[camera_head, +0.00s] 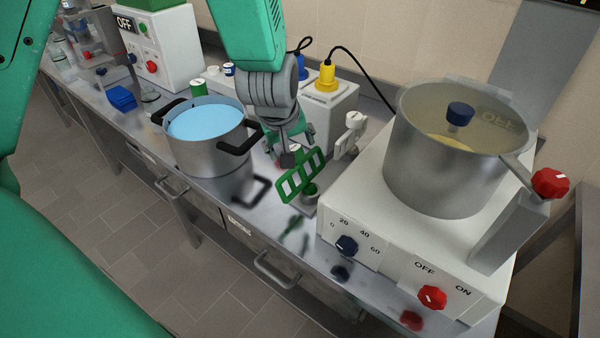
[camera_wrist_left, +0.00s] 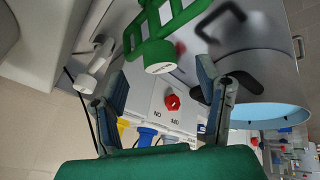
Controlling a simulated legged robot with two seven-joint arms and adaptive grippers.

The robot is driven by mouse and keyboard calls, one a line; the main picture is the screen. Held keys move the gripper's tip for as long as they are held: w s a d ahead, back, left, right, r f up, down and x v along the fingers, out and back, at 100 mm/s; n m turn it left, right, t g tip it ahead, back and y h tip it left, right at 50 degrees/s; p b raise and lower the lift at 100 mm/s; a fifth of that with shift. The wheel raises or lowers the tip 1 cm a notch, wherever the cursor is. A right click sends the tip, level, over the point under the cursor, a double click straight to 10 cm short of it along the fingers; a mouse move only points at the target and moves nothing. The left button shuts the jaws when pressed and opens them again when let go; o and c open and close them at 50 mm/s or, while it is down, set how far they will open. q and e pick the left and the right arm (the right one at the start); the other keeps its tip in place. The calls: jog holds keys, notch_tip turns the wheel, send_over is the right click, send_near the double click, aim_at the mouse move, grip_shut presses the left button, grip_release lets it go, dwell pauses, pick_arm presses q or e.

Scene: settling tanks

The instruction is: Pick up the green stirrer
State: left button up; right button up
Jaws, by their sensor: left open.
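The green stirrer (camera_head: 301,176) has a slotted paddle and stands tilted above the counter between the blue-filled pot and the white heating unit. My left gripper (camera_head: 291,146) is open just above and behind it in the head view. In the left wrist view the stirrer (camera_wrist_left: 160,28) shows at the top, with its round, white-faced end towards the camera. The fingers of my left gripper (camera_wrist_left: 165,88) are spread apart below that end, with no visible grip on it. The stirrer's lower support is partly hidden. My right gripper is not in view.
A steel pot of blue liquid (camera_head: 206,145) with black handles stands left of the stirrer. A large steel vessel (camera_head: 440,165) sits on the white heating unit (camera_head: 385,255) at right. A white box with yellow and blue plugs (camera_head: 345,100) stands behind.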

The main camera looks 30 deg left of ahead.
aim_at(297, 158)
pick_arm(q)
jog(key=shift+x, duration=1.35)
jog(key=x, duration=0.3)
jog(key=shift+w+d+f, duration=0.15)
jog(key=shift+w+f, duration=0.15)
jog(key=shift+w+a+f, duration=0.15)
jog(key=shift+a+f, duration=0.1)
jog(key=shift+a, duration=0.15)
jog(key=shift+c, duration=0.8)
jog(key=c, duration=0.7)
grip_shut()
jog(key=shift+s+d, duration=0.2)
jog(key=shift+d, duration=0.2)
